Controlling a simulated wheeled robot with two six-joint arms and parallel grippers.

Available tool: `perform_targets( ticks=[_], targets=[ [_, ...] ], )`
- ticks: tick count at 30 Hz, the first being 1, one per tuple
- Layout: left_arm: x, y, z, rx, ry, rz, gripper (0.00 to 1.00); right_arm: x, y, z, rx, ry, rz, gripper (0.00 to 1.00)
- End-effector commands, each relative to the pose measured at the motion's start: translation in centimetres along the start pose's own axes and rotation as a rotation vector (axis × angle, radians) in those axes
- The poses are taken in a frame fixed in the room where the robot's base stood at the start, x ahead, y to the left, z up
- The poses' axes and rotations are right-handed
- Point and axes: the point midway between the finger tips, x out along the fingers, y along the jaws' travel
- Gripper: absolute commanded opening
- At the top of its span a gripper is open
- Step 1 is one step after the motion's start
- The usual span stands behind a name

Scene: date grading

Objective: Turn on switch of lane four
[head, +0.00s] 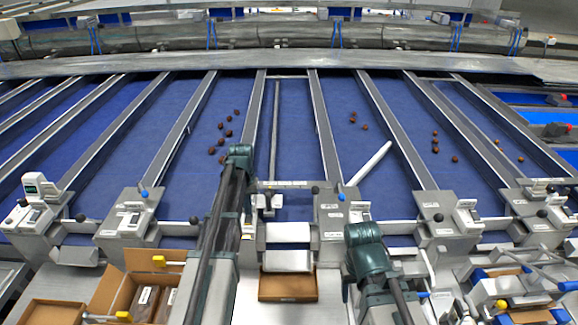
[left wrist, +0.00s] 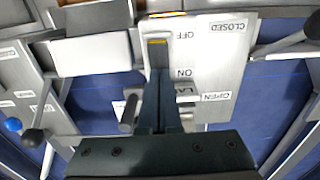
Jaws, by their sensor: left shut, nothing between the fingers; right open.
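My left gripper (left wrist: 160,62) is shut and empty. In the left wrist view its fingertips are over a pale switch plate (left wrist: 206,60) with upside-down labels OFF, ON, LANE, OPEN and CLOSED. The fingertips lie beside the OFF and ON labels and cover part of the switch; I cannot tell its position or whether they touch it. The lane number is not readable. In the head view my left gripper (head: 243,160) is over the middle-left control box, mostly hidden by my arm. My right gripper (head: 366,245) is open near the front, right of centre, with its fingers mostly hidden.
Similar switch boxes (head: 353,210) stand at the lane ends. Blue lanes (head: 300,130) between grey rails carry several dark dates (head: 227,133). A white bar (head: 370,163) slants across one lane. Open cardboard boxes (head: 288,287) stand along the front. A black-knobbed lever (left wrist: 34,137) is beside the left gripper.

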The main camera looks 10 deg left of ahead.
Motion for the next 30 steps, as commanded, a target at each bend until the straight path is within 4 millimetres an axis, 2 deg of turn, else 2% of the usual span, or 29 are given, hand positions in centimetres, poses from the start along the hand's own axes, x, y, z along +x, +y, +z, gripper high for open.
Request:
perform_targets(
  ticks=[3,22,30],
  targets=[
    [-1.3,0.0,0.0,0.0,0.0,0.0,0.0,-1.3,0.1,0.1,-0.001,-0.001,0.0,0.59],
    [-6.1,0.0,0.0,0.0,0.0,0.0,0.0,-6.1,0.6,0.4,-0.002,-0.003,0.0,0.59],
    [-6.4,0.0,0.0,0.0,0.0,0.0,0.0,-6.4,0.6,0.4,-0.001,-0.003,0.0,0.59]
  ],
)
